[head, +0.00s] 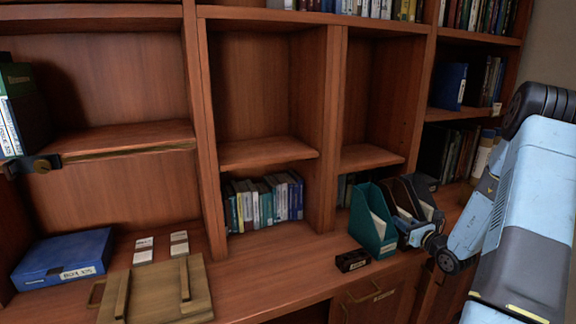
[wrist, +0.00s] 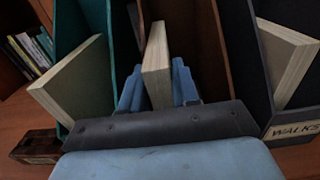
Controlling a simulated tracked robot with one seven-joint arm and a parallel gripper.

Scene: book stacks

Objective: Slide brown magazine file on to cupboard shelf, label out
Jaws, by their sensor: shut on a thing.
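The brown magazine file (head: 402,196) stands on the wooden ledge, between a teal file (head: 373,218) and a dark file (head: 426,190). It holds cream pages, and its brown inner wall (wrist: 206,45) shows in the wrist view. My gripper (wrist: 156,88) is at the file's front, its blue fingers either side of the cream pages. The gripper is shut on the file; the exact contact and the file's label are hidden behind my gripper. Empty shelves show in the middle bay (head: 265,151) and the narrower bay to its right (head: 367,157); I cannot tell which is the cupboard shelf.
The teal file (wrist: 90,30) and the dark file labelled WALKS (wrist: 262,75) stand close on either side. A small dark labelled box (head: 352,261) lies in front of the teal file. A blue box (head: 63,258) and wooden board (head: 156,290) lie left. The mid ledge is clear.

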